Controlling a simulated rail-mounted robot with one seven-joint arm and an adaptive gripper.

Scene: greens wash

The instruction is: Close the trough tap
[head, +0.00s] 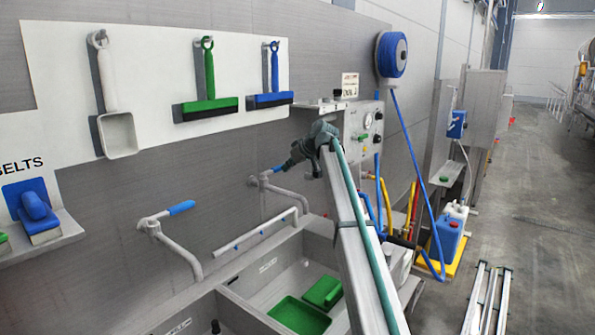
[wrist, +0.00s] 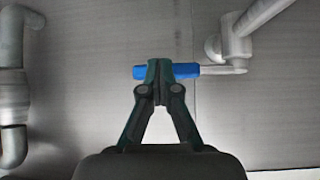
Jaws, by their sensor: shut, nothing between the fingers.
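Two grey wall taps with blue-gripped levers stand above the steel trough (head: 250,290). The left tap (head: 165,232) has its blue lever (head: 181,207) pointing right and is apart from my gripper. The right tap (head: 264,182) has its blue lever (head: 278,169) beside my gripper (head: 287,166). In the wrist view my shut fingertips (wrist: 159,68) lie across this blue lever (wrist: 187,71), which runs sideways to the grey tap body (wrist: 233,48) at right. Nothing is held. I cannot tell whether the fingertips touch the lever, and its middle is hidden behind them.
A green tray (head: 299,316) and a green brush (head: 322,292) lie in the trough. A grey pipe (wrist: 12,85) shows at the wrist view's left. The aisle floor (head: 530,220) at right is largely clear.

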